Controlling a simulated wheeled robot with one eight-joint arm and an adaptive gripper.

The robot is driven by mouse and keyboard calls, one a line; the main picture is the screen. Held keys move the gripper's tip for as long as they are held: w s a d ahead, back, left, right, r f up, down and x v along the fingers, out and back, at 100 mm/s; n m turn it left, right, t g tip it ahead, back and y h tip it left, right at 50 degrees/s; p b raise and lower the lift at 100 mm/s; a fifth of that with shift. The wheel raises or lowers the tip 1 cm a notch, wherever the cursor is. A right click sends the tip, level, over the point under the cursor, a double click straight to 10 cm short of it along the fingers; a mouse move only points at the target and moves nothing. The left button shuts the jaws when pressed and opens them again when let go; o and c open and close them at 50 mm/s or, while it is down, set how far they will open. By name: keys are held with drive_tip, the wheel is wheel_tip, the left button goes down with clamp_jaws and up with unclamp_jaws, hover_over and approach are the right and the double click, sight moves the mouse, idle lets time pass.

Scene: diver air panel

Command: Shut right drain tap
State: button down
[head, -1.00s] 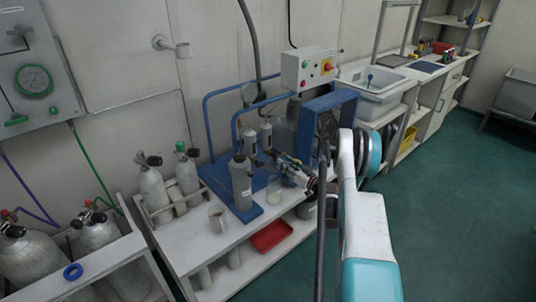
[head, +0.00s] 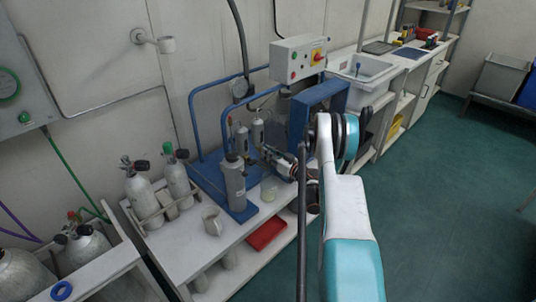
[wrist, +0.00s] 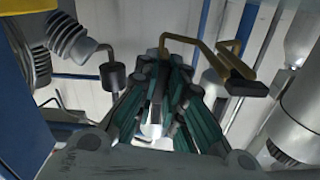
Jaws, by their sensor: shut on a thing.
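My gripper (head: 283,165) reaches in at the blue compressor frame, beside the small grey filter cylinders (head: 257,133). In the wrist view my gripper's fingers (wrist: 172,85) are closed together in the middle. A bent brass lever with a black end, which I take as the right drain tap (wrist: 238,82), runs from the fingertips to the right. The part between the fingers is hidden. A second bent pipe with a black knob (wrist: 113,76) stands left of the fingers, apart from them. The taps are too small to make out in the head view.
A large grey cylinder (head: 234,183) and a glass jar (head: 269,192) stand close to my gripper on the bench. A control box (head: 298,58) hangs above. The green floor (head: 430,190) at right is clear.

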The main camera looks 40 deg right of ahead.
drive_tip(key=shift+m, duration=0.5)
drive_tip(key=m, duration=0.7)
drive_tip(key=shift+m, duration=0.3)
drive_tip(key=m, duration=0.3)
drive_tip(key=shift+m, duration=2.3)
drive_tip(key=shift+d+f, duration=0.1)
drive_tip(key=c, duration=1.7)
unclamp_jaws()
